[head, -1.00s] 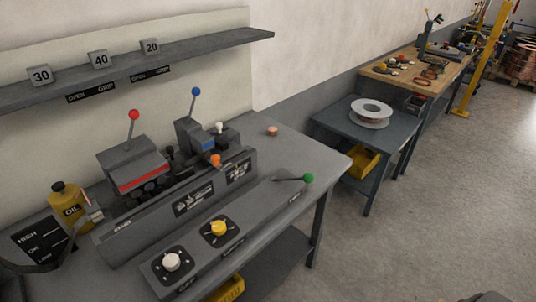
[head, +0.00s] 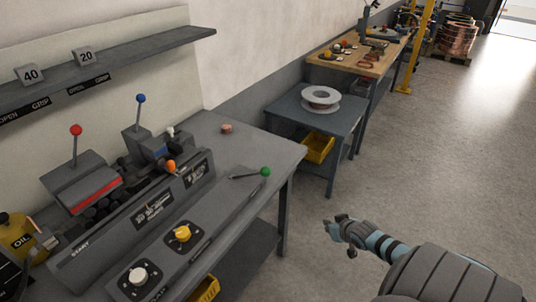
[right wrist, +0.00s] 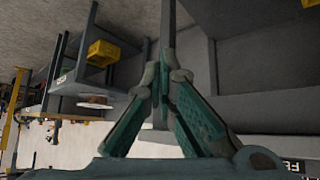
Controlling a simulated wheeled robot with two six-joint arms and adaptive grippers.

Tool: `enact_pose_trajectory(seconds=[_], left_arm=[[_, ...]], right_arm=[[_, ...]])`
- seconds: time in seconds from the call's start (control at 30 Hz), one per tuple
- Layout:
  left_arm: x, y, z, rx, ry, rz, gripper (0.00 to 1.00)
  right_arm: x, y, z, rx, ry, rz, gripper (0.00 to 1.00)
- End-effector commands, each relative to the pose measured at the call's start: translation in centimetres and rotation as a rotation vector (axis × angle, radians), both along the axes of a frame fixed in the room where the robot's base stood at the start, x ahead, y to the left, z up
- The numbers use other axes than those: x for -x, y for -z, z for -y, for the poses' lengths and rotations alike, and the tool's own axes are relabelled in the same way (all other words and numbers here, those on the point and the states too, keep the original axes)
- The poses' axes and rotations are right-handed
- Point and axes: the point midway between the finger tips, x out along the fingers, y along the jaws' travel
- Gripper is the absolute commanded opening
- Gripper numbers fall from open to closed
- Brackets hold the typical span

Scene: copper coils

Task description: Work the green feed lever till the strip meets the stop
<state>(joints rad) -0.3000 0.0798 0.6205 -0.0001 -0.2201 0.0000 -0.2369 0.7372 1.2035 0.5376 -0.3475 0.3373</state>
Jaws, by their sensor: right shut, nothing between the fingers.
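The green feed lever (head: 265,171) is a thin dark rod with a green ball, lying nearly flat at the right end of the grey control panel on the bench. The machine (head: 140,215) stands behind the panel. I cannot make out the strip or the stop. My right gripper (head: 329,225) is to the right of the bench over the floor, apart from the lever. It is shut and empty; its teal fingers meet in the right wrist view (right wrist: 159,72). My left gripper is not in view.
Red (head: 76,131) and blue (head: 141,98) ball levers stand on the machine. Yellow (head: 182,233) and white (head: 138,276) knobs sit on the panel. A side table (head: 350,118) bears a spool (head: 321,98). The floor right of the bench is clear.

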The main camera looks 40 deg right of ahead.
Motion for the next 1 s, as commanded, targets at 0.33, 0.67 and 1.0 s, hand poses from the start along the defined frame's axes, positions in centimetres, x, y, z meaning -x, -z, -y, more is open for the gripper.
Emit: enact_pose_trajectory(seconds=[0.33, 0.67, 1.0], left_arm=[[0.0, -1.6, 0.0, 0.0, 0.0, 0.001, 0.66], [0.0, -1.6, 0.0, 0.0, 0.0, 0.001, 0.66], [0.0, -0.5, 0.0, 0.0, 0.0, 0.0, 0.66]], right_arm=[[-13.8, -30.0, -6.7, -0.223, -0.212, 0.292, 0.0], [-13.8, -32.9, -9.9, -0.275, -0.259, 0.275, 0.0], [-15.0, -32.0, -9.4, -0.271, -0.242, 0.291, 0.0]])
